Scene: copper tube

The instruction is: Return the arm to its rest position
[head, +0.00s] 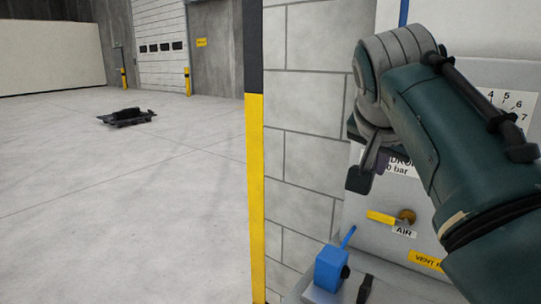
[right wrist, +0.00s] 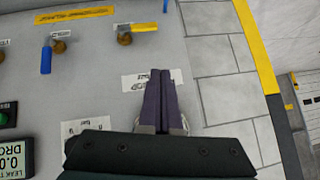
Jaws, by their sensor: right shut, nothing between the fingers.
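My right arm (head: 415,130) reaches in from the right in the head view and is bent in front of a grey panel (head: 365,235). In the right wrist view my right gripper (right wrist: 160,73) has its two purple fingers pressed together, with nothing between them. They point toward the same panel (right wrist: 90,80), over a white label. Whether the fingers touch the panel I cannot tell. No copper tube is in view. My left gripper is not in view.
The panel carries a yellow-handled brass valve (head: 381,217) above an AIR label. The right wrist view also shows a blue-handled valve (right wrist: 46,60) and a green button (right wrist: 5,117). A yellow-and-black post (head: 255,190) edges the block wall; open floor lies left.

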